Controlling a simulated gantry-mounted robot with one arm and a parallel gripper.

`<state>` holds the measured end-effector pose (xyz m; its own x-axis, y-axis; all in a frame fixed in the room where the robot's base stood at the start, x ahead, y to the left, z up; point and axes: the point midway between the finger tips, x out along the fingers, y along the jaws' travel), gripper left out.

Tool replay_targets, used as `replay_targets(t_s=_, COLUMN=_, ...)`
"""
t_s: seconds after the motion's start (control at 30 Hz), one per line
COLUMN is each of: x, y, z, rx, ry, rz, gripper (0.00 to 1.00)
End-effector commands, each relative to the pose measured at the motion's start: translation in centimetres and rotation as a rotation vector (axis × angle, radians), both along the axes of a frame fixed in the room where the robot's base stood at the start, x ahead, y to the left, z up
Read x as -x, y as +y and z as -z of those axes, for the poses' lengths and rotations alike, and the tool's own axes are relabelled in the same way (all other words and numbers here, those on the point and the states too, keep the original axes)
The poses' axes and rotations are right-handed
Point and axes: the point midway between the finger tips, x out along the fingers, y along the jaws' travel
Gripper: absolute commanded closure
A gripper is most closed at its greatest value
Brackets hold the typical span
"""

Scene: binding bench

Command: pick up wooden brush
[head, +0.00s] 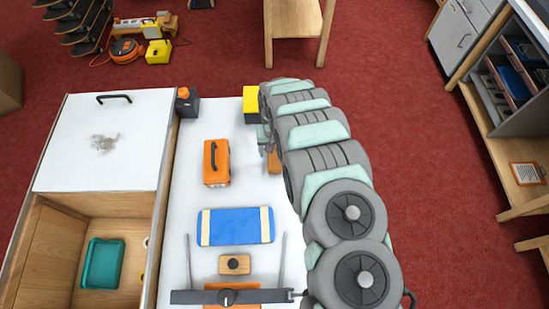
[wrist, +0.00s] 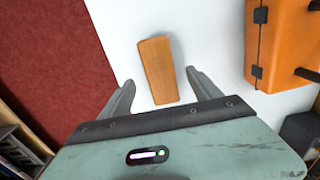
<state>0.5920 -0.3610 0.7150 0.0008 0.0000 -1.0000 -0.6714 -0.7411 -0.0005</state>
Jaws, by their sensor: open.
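A plain wooden block (wrist: 158,68), which looks like the wooden brush, lies on the white bench top in the wrist view. No bristles show from above. In the head view only a small part of it (head: 274,161) shows beside my arm, which hides the rest. My gripper (wrist: 160,80) is open, with one finger to each side of the block's near end in the picture. I cannot tell how far above the block the fingers are. In the head view my gripper (head: 265,137) is mostly hidden behind my arm.
An orange lantern-like case (head: 216,163) with a black handle stands left of the block; the wrist view shows it at right (wrist: 284,42). A yellow-topped black box (head: 251,104) stands behind. A blue pad (head: 235,226) and a small knobbed wooden block (head: 235,264) lie nearer.

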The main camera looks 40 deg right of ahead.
Motion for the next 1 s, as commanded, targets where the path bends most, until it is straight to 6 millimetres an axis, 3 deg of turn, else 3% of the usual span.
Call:
replay_targets(t_s=0.17, x=-0.1, y=-0.1, z=0.8, rx=-0.001, ry=0.001, rz=-0.001, gripper=0.27)
replay_targets(t_s=0.6, x=-0.3, y=-0.3, z=5.0, rx=-0.001, ry=0.001, rz=0.001, gripper=0.27)
replay_targets(t_s=0.87, x=-0.3, y=-0.3, z=5.2, rx=0.000, ry=0.001, rz=0.001, gripper=0.27)
replay_targets(t_s=1.0, x=-0.3, y=-0.4, z=5.2, rx=0.000, ry=0.001, rz=0.001, gripper=0.36)
